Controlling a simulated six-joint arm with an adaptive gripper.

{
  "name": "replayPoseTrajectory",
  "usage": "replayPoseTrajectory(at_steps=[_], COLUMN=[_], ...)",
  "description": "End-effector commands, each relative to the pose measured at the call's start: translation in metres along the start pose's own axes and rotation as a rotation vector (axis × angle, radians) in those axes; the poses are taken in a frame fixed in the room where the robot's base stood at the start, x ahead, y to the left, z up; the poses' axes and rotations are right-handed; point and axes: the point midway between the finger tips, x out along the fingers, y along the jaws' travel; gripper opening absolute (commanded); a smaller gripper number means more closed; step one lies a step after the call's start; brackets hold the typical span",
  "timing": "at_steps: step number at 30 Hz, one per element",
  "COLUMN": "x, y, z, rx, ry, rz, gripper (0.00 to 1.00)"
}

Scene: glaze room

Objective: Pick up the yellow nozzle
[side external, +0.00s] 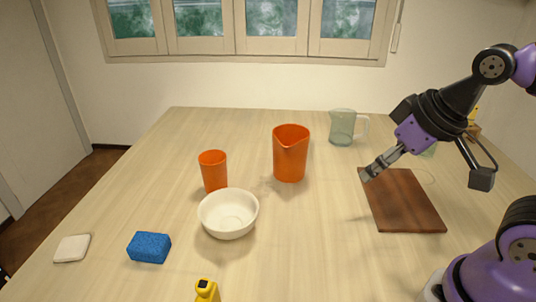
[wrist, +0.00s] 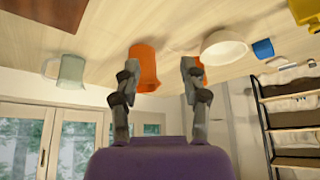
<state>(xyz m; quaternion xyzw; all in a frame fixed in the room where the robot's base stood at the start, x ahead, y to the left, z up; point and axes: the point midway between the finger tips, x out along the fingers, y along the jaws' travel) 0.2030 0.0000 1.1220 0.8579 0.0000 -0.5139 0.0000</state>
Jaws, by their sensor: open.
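A yellow thing with a dark opening on top (side external: 208,292), which looks like the yellow nozzle, stands at the bottom edge of the side external view, its lower part cut off. A yellow shape in the top right corner of the wrist view (wrist: 307,11) appears to be the same thing, also cut off. My gripper (side external: 369,174) is above the table near the left edge of the brown board, well to the right of and beyond the yellow thing. In the wrist view my gripper (wrist: 161,68) has its two fingers apart with nothing held between them.
An orange pitcher (side external: 290,156), orange cup (side external: 214,172) and white bowl (side external: 228,217) stand mid-table. A blue sponge (side external: 149,247) and white block (side external: 72,248) lie front left. A brown board (side external: 405,205) lies right; a glass jug (side external: 342,128) stands behind. Bare table surrounds them.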

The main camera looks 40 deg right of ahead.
Motion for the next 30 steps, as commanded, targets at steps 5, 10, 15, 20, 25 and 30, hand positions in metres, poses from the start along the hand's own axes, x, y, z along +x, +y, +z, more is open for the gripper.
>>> replayPoseTrajectory(at_steps=[5, 10, 15, 20, 25, 30], x=[0.0, 0.0, 0.006, 0.041, 0.076, 0.088], y=[0.0, 0.0, -0.008, -0.062, -0.155, -0.219], z=[0.0, 0.0, -0.004, -0.021, -0.013, 0.016], rx=[0.0, 0.0, -0.027, -0.176, -0.391, -0.54], ry=[0.0, 0.0, 0.008, 0.066, 0.169, 0.251], rz=[0.0, 0.0, -0.017, -0.112, -0.262, -0.386], gripper=[0.88, 0.88, 0.88, 0.88, 0.88, 0.88])
